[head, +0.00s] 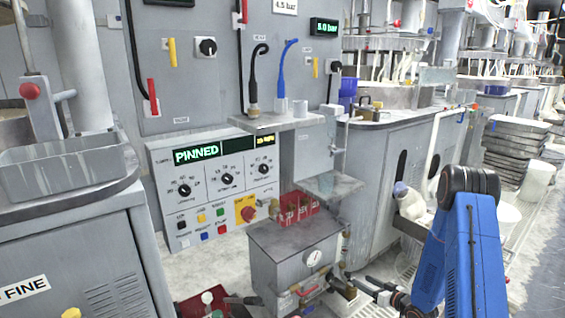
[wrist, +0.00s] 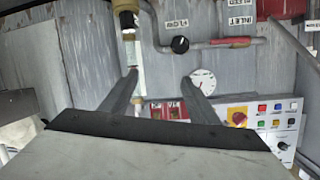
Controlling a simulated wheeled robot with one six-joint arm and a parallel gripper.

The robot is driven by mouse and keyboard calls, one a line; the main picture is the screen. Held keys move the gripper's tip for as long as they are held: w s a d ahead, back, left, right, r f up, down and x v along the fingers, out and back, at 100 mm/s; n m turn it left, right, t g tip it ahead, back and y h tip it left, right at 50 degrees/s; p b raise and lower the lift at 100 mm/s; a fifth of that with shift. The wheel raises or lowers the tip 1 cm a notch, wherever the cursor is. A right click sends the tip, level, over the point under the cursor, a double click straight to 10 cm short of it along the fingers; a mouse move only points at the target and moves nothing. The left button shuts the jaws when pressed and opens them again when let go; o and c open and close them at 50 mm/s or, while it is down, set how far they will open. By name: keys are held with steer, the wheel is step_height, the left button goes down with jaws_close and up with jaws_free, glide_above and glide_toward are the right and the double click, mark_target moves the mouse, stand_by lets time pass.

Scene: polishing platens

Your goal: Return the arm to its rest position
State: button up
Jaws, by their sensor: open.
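My blue arm (head: 452,255) rises at the lower right of the head view and bends at a dark joint. My gripper (head: 368,286) is low beside the right side of a grey gauge box (head: 280,262), partly cut off by the bottom edge. In the wrist view, my gripper (wrist: 163,82) shows two dark fingers spread apart with nothing held between them. Beyond the fingers are the box's pressure gauge (wrist: 203,82), black flow knob (wrist: 180,44) and pipe.
A control panel (head: 215,185) reading PINNED stands behind the box. Red blocks (head: 293,208) sit on the box. A grey cabinet (head: 385,190) stands behind my arm, with a white bottle (head: 408,203) near it. A stack of grey plates (head: 515,150) is at the right.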

step_height(320, 180, up, 16)
steer(key=d+r+g+h, duration=0.1)
steer(key=d+h, duration=0.2)
steer(key=h, duration=0.2)
steer(key=s+r+m+g+h, duration=0.2)
steer(key=s+r+h, duration=0.2)
steer(key=s+r, duration=0.8)
steer(key=s+a+r+g, duration=0.1)
steer(key=s+a+r, duration=0.2)
steer(key=s, duration=0.8)
steer(key=s+a+r+m+g+y, duration=0.1)
steer(key=s+a+r+g, duration=0.1)
steer(key=s, duration=1)
steer(key=s+a+r+g, duration=0.1)
steer(key=s+a+r, duration=0.2)
steer(key=s, duration=0.8)
steer(key=shift+s+a+r+g, duration=0.2)
steer(key=shift+a+r+g, duration=0.15)
steer(key=shift+r, duration=0.55)
steer(key=shift+d, duration=0.1)
